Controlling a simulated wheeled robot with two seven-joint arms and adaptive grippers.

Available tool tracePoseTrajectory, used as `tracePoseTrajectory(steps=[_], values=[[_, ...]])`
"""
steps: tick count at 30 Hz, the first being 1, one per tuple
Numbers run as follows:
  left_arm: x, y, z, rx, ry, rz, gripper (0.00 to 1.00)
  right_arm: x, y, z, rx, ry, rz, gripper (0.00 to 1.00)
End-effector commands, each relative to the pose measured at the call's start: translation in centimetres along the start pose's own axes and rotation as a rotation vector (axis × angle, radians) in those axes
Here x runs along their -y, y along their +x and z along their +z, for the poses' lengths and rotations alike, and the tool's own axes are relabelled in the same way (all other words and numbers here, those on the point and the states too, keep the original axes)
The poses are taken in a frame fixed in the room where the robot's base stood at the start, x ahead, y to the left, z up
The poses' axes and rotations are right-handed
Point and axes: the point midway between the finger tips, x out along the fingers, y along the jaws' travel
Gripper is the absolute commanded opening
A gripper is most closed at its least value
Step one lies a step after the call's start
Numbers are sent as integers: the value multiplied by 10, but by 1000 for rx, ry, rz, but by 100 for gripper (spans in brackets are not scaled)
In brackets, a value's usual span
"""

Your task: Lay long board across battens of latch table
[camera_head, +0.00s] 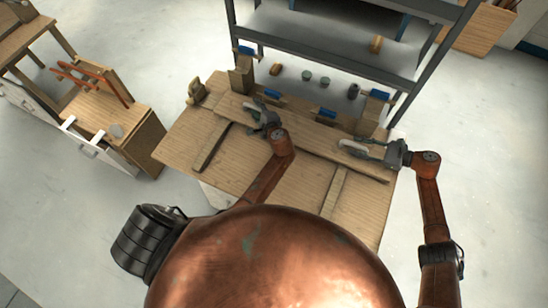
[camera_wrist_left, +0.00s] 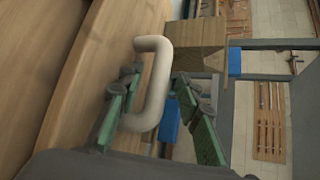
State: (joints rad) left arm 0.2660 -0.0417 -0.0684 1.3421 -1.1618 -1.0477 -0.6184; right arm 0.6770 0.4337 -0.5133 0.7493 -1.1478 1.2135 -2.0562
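The long board (camera_head: 315,140) stretches across the back part of the wooden latch table (camera_head: 265,180) in the head view, over the far ends of two battens (camera_head: 211,148) (camera_head: 334,190). I cannot tell if it touches them. In the left wrist view, a pale bent handle (camera_wrist_left: 155,85) stands off the board's face (camera_wrist_left: 85,75). My left gripper (camera_wrist_left: 160,78) has its green fingers apart on either side of this handle. In the head view my left gripper (camera_head: 262,115) is at the board's left part. My right gripper (camera_head: 372,150) is at a pale handle (camera_head: 352,147) near the right end; its fingers are too small to judge.
A grey metal shelf (camera_head: 330,65) stands behind the table, with several small cups and wooden blocks. Wooden posts with blue parts (camera_head: 242,72) line the back edge. A wooden cabinet (camera_head: 105,115) with orange tools stands at left. The table's front is clear apart from the battens.

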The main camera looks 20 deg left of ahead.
Motion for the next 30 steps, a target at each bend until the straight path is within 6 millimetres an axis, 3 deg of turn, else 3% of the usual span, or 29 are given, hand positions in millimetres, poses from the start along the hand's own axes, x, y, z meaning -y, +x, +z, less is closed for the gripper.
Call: tracePoseTrajectory(steps=[8,18,23,30], values=[[0,-7,-1,-2,0,0,32,0,0,0,0,0,0,33],[-1,-59,-1,-2,-1,2,32,0,0,0,0,0,0,33],[0,-73,0,0,0,1,32,0,-1,0,0,0,0,33],[0,-75,0,0,1,0,32,0,-30,-1,-3,-1,-1,33]])
